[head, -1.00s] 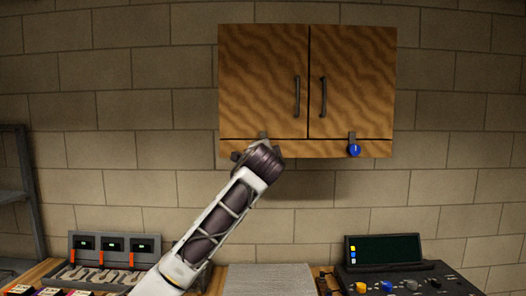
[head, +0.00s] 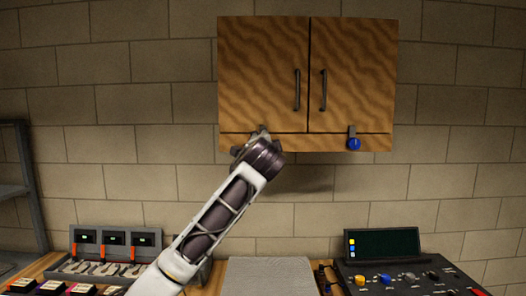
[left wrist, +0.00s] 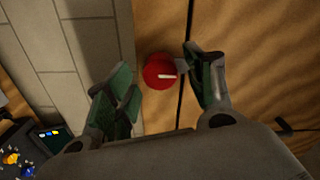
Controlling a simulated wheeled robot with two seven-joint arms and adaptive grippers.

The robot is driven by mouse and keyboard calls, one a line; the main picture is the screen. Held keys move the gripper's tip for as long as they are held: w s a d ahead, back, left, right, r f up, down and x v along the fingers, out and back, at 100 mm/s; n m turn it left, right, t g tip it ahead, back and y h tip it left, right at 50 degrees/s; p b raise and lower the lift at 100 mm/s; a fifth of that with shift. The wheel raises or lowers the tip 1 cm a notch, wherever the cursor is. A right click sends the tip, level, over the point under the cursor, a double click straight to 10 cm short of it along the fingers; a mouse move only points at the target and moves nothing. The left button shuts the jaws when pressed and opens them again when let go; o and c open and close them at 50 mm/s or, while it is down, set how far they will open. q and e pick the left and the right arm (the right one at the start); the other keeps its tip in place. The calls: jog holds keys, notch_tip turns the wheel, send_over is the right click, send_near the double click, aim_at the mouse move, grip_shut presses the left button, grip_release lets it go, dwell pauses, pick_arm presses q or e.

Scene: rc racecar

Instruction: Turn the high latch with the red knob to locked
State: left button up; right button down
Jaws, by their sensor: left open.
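The red knob (left wrist: 159,72) is round with a white line, and a small grey latch tab (left wrist: 182,66) reaches from it to the door seam. In the left wrist view the line points right, toward the tab. My left gripper (left wrist: 160,78) is open, one finger on each side of the knob; I cannot tell whether either touches. In the head view my left gripper (head: 252,143) is at the lower edge of the wooden cabinet (head: 264,70) and hides the red knob. My right gripper is not in view.
A second latch with a blue knob (head: 354,144) is at the cabinet's lower right. Two dark door handles (head: 297,90) stand out from the doors. Below are a control console (head: 400,279), a grey pad (head: 270,275) and a box with small displays (head: 115,240).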

pick_arm(q)
jog(key=s, duration=1)
jog(key=shift+s, duration=0.4)
jog(key=shift+f, duration=0.15)
